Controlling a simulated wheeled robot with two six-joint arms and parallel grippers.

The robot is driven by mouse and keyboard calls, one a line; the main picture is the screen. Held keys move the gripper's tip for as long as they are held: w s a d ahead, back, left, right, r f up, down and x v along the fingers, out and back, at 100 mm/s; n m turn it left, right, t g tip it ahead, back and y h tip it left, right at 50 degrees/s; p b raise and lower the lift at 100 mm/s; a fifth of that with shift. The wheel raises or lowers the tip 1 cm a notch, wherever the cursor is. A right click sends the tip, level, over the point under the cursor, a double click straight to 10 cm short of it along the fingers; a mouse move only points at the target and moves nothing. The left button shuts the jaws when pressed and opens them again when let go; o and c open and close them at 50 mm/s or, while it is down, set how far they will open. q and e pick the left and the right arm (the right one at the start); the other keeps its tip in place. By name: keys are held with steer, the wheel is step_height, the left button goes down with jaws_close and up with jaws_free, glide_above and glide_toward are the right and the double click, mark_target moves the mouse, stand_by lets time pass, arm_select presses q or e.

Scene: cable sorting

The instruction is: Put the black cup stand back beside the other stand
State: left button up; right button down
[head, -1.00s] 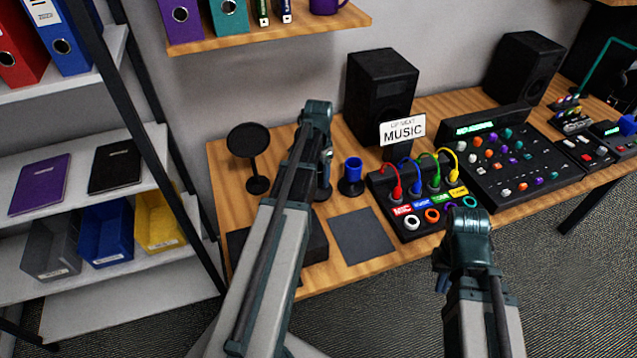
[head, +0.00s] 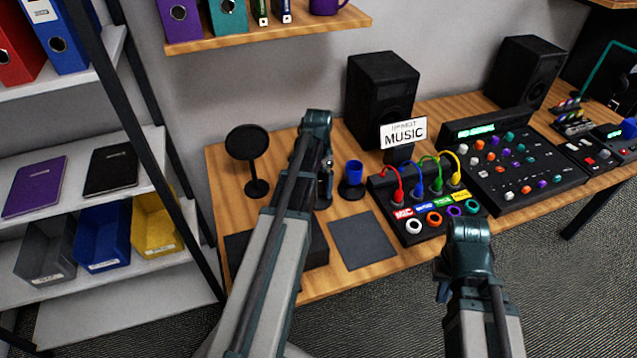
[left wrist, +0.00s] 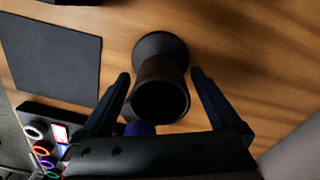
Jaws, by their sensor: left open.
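A black cup stand (left wrist: 162,98) with a round base and a flared top sits between the two fingers of my left gripper (left wrist: 160,74) in the left wrist view. A gap shows on both sides of it, so the gripper is open around it. In the head view this stand (head: 323,202) is mostly hidden behind my left gripper (head: 325,168). The other stand (head: 352,190), holding a blue cup (head: 354,172), is just to its right on the desk. The blue cup (left wrist: 140,128) partly shows in the left wrist view. My right gripper (head: 443,291) hangs in front of the desk; its fingers are unclear.
A dark square mat (head: 362,242) lies in front of the stands. A cable box (head: 400,220) with coloured plugs is to the right. A round black disc on a stand (head: 256,187) is to the left, and a speaker (head: 378,95) stands behind.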

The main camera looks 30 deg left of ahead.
arm_select(q)
steer(key=shift+r, duration=0.1)
step_height(320, 180, up, 12)
steer(key=p, duration=1.2)
steer(key=s+d, duration=0.5)
steer(key=d, duration=0.5)
steer(key=s+d, duration=0.6)
steer(key=d, duration=0.4)
steer(key=s+d+y, duration=0.1)
steer(key=s+d, duration=0.4)
steer(key=d, duration=0.5)
steer(key=shift+s+d, duration=0.25)
steer(key=shift+r, duration=0.1)
